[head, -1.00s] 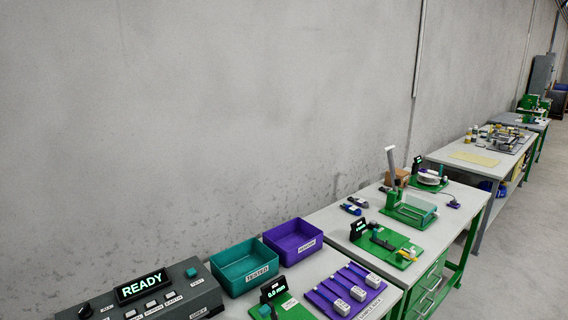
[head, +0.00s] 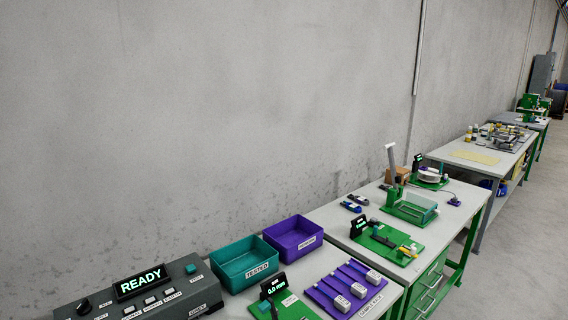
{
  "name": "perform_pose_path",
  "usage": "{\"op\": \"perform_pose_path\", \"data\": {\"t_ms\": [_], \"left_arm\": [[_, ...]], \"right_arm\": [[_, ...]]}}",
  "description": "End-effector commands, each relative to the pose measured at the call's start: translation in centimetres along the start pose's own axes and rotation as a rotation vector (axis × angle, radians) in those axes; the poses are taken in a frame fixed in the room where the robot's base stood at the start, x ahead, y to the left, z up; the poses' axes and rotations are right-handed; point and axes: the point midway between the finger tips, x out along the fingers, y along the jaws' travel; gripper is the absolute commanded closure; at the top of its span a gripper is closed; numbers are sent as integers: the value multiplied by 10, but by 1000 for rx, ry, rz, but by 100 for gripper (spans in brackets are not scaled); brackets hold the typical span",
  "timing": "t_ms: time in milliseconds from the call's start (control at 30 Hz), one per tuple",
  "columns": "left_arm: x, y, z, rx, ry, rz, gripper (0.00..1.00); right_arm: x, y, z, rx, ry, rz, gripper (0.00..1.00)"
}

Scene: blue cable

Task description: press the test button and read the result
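A dark grey tester box (head: 75,312) stands at the bottom left of the head view. Its small tilted display (head: 140,282) reads READY. A green button (head: 191,269) sits on a raised block at the box's right end, and I take it for the test button. Several pale keys (head: 150,299) and a black knob (head: 84,307) are on the box's top. The lower part of the box is cut off by the picture's edge. Neither of my grippers is in view.
A teal TESTED bin (head: 244,264) and a purple bin (head: 293,238) stand right of the tester. A gauge (head: 273,286) reads 0.0 mm beside a purple rack (head: 349,290) with white blocks. Green fixtures (head: 388,239) and more benches (head: 480,152) run back along the wall.

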Motion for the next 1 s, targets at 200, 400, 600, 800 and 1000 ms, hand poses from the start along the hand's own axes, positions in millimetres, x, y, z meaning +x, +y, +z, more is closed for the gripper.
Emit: {"op": "perform_pose_path", "data": {"t_ms": [200, 400, 600, 800, 1000], "left_arm": [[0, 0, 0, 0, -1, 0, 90], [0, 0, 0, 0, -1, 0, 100], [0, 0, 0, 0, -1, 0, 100], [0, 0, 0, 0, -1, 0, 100], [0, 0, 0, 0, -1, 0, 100]], "right_arm": [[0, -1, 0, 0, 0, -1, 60], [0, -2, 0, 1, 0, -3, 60], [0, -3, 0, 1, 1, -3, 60], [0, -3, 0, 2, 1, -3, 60], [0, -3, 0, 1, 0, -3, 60]]}}
